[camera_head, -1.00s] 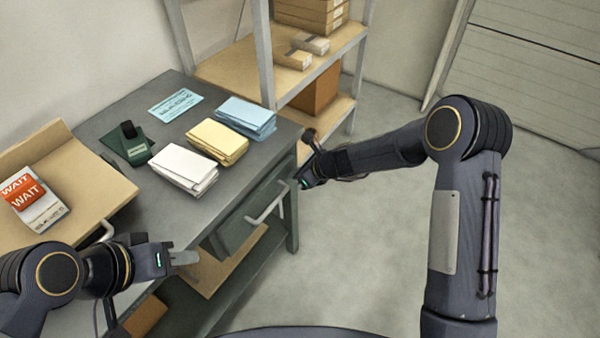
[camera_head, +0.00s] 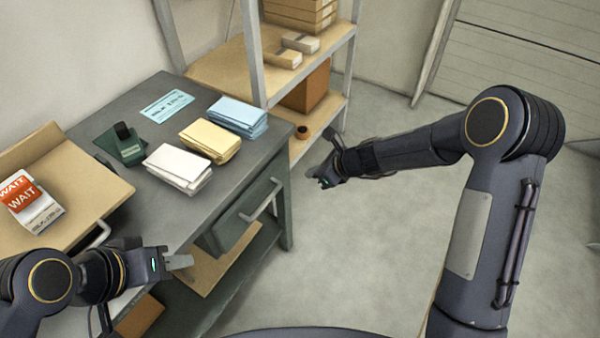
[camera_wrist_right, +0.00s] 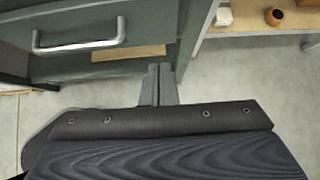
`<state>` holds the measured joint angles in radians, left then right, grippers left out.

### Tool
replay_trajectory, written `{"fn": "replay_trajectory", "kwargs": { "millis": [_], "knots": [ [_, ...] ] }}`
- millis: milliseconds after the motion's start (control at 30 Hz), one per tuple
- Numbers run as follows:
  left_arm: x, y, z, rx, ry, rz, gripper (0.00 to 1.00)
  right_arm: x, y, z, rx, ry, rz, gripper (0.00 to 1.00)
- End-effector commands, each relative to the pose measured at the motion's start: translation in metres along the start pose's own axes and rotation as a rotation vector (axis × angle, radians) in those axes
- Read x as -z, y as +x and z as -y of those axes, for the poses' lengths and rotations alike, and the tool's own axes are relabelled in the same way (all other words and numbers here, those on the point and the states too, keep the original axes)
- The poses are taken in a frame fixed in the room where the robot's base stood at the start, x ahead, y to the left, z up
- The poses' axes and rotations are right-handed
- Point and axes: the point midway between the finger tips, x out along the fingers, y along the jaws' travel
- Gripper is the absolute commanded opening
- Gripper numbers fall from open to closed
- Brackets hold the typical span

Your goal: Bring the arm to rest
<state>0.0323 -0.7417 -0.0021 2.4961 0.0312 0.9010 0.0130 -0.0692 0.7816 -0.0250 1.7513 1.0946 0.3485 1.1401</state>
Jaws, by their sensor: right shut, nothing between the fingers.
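My right arm comes in from the right in the head view, and its gripper (camera_head: 322,178) hangs over the floor just right of the desk's drawer. In the right wrist view this gripper (camera_wrist_right: 158,84) has its fingers together with nothing between them. My left gripper (camera_head: 180,262) is at the lower left in the head view, in front of the desk's near edge. Its fingers point right; whether they are apart is not clear from this angle.
The grey desk (camera_head: 215,205) bears white (camera_head: 178,168), yellow (camera_head: 210,139) and blue (camera_head: 238,116) stacks, a green stamp-like device (camera_head: 122,146) and a blue card (camera_head: 166,106). A drawer (camera_head: 246,217) with a metal handle faces the floor. A shelf (camera_head: 225,72) stands behind. Open floor (camera_head: 370,250) lies to the right.

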Motion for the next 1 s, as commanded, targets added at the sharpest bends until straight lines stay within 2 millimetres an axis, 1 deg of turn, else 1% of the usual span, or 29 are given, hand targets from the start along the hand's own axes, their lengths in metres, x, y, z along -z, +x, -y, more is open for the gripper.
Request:
{"fn": "replay_trajectory", "kwargs": {
  "millis": [33, 100, 200, 300, 500, 567, 667, 767, 800, 867, 900, 967, 1000],
  "knots": [
    [0.001, -0.003, -0.001, 0.0, 0.0, -0.001, 0.36, -0.002, -0.012, 0.001, 0.002, 0.0, 0.002, 0.0],
    [0.002, -0.004, -0.002, 0.0, 0.0, -0.001, 0.36, -0.001, -0.022, 0.001, 0.002, 0.0, 0.001, 0.0],
    [0.002, -0.005, -0.002, 0.0, 0.0, -0.001, 0.36, 0.0, -0.031, 0.001, 0.001, 0.001, 0.0, 0.0],
    [0.003, -0.005, -0.002, 0.0, 0.0, -0.001, 0.36, 0.001, -0.036, 0.0, 0.0, 0.002, -0.001, 0.0],
    [0.003, -0.005, -0.002, 0.0, 0.0, -0.001, 0.36, 0.001, -0.038, 0.0, 0.0, -0.001, 0.0, 0.0],
    [0.003, -0.006, -0.003, 0.0, 0.0, 0.0, 0.36, -0.003, -0.045, 0.0, 0.002, -0.026, 0.004, 0.0],
    [0.005, -0.01, -0.005, 0.0, 0.0, 0.0, 0.36, -0.015, -0.074, -0.004, 0.005, -0.139, 0.02, 0.0],
    [0.008, -0.016, -0.007, 0.0, 0.0, 0.0, 0.36, -0.031, -0.125, -0.015, 0.012, -0.355, 0.039, 0.0],
    [0.009, -0.019, -0.009, 0.0, 0.0, 0.0, 0.36, -0.036, -0.148, -0.022, 0.015, -0.462, 0.044, 0.0],
    [0.011, -0.023, -0.01, 0.0, 0.0, 0.0, 0.36, -0.04, -0.183, -0.036, 0.019, -0.633, 0.042, 0.0],
    [0.013, -0.025, -0.011, 0.0, 0.0, 0.0, 0.36, -0.041, -0.204, -0.046, 0.021, -0.745, 0.038, 0.0],
    [0.014, -0.029, -0.013, 0.0, 0.0, 0.0, 0.36, -0.04, -0.235, -0.062, 0.026, -0.912, 0.024, 0.0],
    [0.016, -0.031, -0.014, 0.0, 0.0, -0.001, 0.36, -0.037, -0.253, -0.073, 0.026, -1.021, 0.01, 0.0]
  ]
}}
